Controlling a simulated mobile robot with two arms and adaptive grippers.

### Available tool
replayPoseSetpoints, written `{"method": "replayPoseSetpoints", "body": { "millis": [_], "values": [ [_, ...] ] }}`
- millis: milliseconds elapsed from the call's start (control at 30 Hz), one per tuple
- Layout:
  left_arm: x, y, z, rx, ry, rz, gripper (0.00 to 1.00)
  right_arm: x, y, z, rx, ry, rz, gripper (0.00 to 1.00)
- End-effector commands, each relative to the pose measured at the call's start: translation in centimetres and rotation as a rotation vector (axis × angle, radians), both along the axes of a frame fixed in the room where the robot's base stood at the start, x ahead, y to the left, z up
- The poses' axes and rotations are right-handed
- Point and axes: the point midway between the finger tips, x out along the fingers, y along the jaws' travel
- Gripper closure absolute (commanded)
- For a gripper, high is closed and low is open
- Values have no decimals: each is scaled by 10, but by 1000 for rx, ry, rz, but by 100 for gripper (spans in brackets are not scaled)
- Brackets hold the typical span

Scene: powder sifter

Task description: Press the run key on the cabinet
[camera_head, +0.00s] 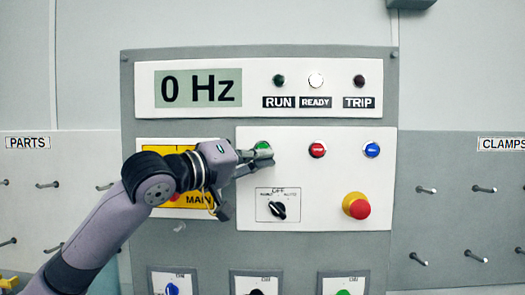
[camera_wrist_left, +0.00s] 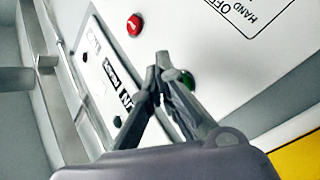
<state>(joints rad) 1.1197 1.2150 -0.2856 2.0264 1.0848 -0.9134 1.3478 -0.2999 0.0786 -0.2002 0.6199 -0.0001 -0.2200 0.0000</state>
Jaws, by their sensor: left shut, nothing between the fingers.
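The cabinet (camera_head: 385,225) is a grey panel with a white button plate. The green key (camera_head: 263,145) is at the plate's upper left, partly hidden by my left gripper. It also shows in the left wrist view (camera_wrist_left: 188,78), just beside the fingertips. My left gripper (camera_head: 266,158) is shut and empty, its tips in front of the green key's lower part. I cannot tell whether they touch it. The display (camera_head: 198,88) reads 0 Hz. The READY lamp (camera_head: 316,80) is bright white; the RUN lamp (camera_head: 279,80) is dark green. My right gripper is not in view.
A red button (camera_head: 317,150) and a blue button (camera_head: 371,150) are to the right. A selector switch (camera_head: 278,210) and a red emergency knob (camera_head: 357,206) sit below. A yellow MAIN plate (camera_head: 195,200) is behind my arm. Pegboards with pegs flank the cabinet.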

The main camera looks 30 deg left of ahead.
Motion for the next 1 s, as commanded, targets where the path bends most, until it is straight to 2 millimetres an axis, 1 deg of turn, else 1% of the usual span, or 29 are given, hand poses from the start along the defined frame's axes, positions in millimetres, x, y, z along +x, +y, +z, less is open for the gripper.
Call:
{"method": "replayPoseSetpoints", "body": {
  "millis": [667,1000],
  "values": [
    [0,0,0,0,0,0,100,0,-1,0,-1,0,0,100],
    [7,4,1,0,0,0,100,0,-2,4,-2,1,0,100]
  ]
}}
